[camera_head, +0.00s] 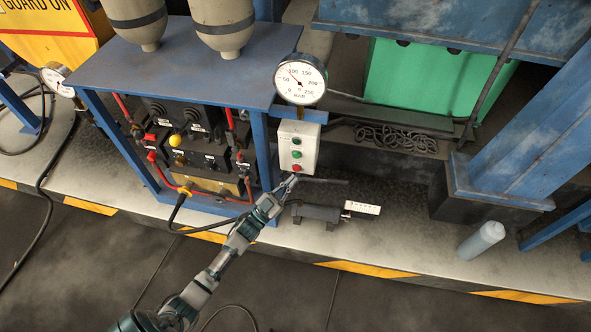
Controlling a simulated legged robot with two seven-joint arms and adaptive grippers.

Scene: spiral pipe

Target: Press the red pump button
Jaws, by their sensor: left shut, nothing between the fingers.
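A white control box (299,146) is mounted on the blue frame under a round pressure gauge (300,79). My left arm reaches up from the bottom left. My left gripper (292,181) is shut and empty, with its tip just below the red button, very near it. I cannot tell whether the tip touches the button or the box. My right gripper is not in view.
A blue-framed pump unit (190,72) with hoses stands left of the box. A blue beam (530,140) stands farther right. The dark floor in front is mostly clear.

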